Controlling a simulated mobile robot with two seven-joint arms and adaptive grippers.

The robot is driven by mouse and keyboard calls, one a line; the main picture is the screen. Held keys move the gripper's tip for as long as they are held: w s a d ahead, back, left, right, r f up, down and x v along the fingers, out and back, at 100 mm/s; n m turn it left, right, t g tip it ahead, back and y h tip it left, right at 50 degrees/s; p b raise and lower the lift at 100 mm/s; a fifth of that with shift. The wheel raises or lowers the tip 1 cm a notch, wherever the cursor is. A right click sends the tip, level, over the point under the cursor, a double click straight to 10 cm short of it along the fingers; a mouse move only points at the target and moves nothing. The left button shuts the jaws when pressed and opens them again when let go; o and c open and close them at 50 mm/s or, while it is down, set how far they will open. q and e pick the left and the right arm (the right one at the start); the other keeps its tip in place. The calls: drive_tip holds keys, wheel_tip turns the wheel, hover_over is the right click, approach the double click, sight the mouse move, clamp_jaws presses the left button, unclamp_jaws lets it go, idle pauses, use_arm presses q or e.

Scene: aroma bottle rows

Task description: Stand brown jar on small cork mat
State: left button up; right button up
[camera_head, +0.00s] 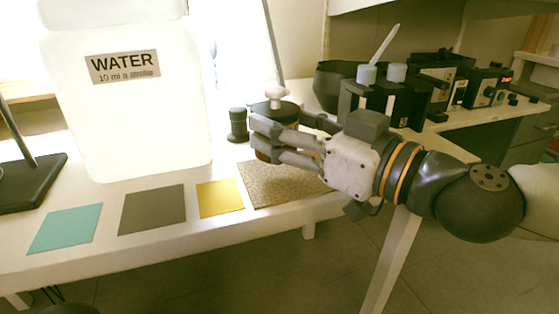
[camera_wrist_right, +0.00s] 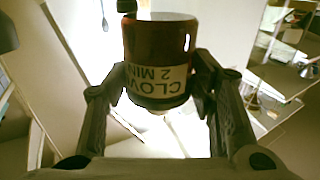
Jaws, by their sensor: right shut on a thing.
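The brown jar (camera_wrist_right: 160,45) fills the middle of the right wrist view, with a pale label reading "CLOVE 2 MIN" upside down in that picture. My right gripper (camera_wrist_right: 160,88) is shut on it, one finger on each side. The speckled tan cork mat (camera_head: 275,190) lies on the table under and in front of the gripper. The jar is at the mat's far left part; whether it touches the mat I cannot tell. My left gripper is out of view.
Yellow (camera_head: 220,198), grey (camera_head: 152,209) and teal (camera_head: 65,229) mats lie in a row to the left. A large white water container (camera_head: 130,120) stands behind them. A small dark jar (camera_head: 237,125) stands just left of the gripper. Black equipment (camera_head: 395,100) crowds the back right.

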drive_tip(key=f, duration=0.1)
drive_tip(key=f+b, duration=0.1)
drive_tip(key=f, duration=0.1)
drive_tip(key=a+f+b, duration=0.1)
drive_tip(key=shift+w+f, duration=0.15)
drive_tip(key=shift+w, duration=0.15)
drive_tip(key=o, duration=1.4)
drive_tip(key=shift+c, duration=0.2)
